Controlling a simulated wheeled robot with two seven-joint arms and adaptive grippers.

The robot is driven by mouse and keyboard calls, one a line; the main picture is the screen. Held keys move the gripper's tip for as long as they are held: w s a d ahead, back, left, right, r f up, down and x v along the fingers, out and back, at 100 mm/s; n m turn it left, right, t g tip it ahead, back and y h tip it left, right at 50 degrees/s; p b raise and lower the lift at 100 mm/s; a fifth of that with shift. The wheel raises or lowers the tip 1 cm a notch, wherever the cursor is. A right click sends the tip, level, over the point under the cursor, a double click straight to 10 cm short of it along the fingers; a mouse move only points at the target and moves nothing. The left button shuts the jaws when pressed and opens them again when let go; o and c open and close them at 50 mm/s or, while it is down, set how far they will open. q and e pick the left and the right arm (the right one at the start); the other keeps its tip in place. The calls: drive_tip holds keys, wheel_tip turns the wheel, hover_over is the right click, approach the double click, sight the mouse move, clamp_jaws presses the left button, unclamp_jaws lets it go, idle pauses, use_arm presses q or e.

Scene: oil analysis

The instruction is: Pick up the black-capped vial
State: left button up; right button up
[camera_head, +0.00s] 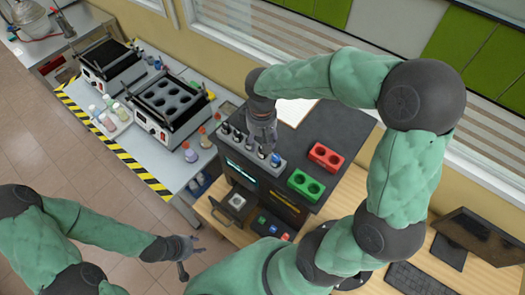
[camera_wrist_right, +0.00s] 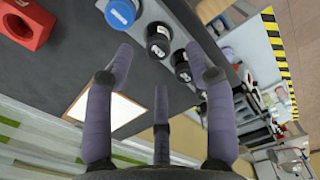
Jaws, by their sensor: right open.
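A grey rack (camera_head: 283,170) on the dark machine top holds a row of vials. In the right wrist view, a blue-capped vial (camera_wrist_right: 121,12) is followed by black-capped vials, one (camera_wrist_right: 158,40) near the middle and another (camera_wrist_right: 182,66) closer to the right finger. The blue cap also shows in the head view (camera_head: 275,160). My right gripper (camera_wrist_right: 160,68) is open and empty, with its fingers spread toward the black caps. In the head view the right gripper (camera_head: 262,135) hangs over the rack and hides part of it. My left gripper (camera_head: 190,253) is open, low at the left.
A red two-hole block (camera_head: 326,156) and a green two-hole block (camera_head: 306,185) sit right of the rack. White paper (camera_head: 293,111) lies behind it. A small drawer (camera_head: 236,205) stands out at the front. Heating blocks (camera_head: 165,104) and bottles stand on the left bench.

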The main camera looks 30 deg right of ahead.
drive_tip(key=shift+w+d+f+p, duration=0.1)
drive_tip(key=shift+f+p, duration=0.1)
drive_tip(key=shift+f, duration=1.35)
drive_tip(key=shift+d+f+p, duration=0.1)
drive_tip(key=shift+f+p, duration=0.05)
drive_tip(key=shift+f, duration=1.4)
clamp_jaws()
